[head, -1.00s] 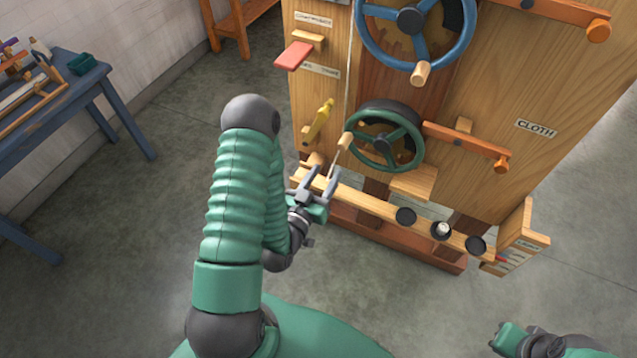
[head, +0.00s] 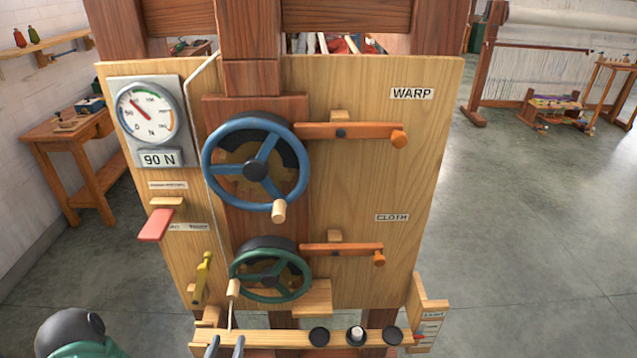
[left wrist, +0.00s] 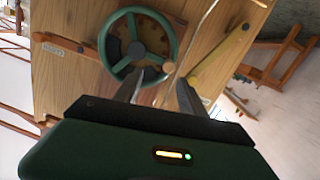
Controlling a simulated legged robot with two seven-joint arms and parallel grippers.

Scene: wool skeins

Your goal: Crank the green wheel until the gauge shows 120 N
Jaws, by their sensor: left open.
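The green wheel (head: 270,273) sits low on the wooden panel, with a pale wooden crank handle (head: 233,289) at its left side. The gauge (head: 146,115) is at the panel's upper left, and its readout (head: 159,159) shows 90 N. My left gripper (head: 226,346) is at the bottom edge of the head view, below the handle, with its fingertips pointing up. In the left wrist view the gripper (left wrist: 163,88) is open, facing the green wheel (left wrist: 140,45); I cannot tell whether a finger touches the handle. My right gripper is out of view.
A larger blue wheel (head: 255,167) is above the green one. Orange levers (head: 345,252) stick out to the right. A red paddle (head: 156,224) and a yellow lever (head: 202,278) are at the left. A ledge with black discs (head: 319,336) runs below.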

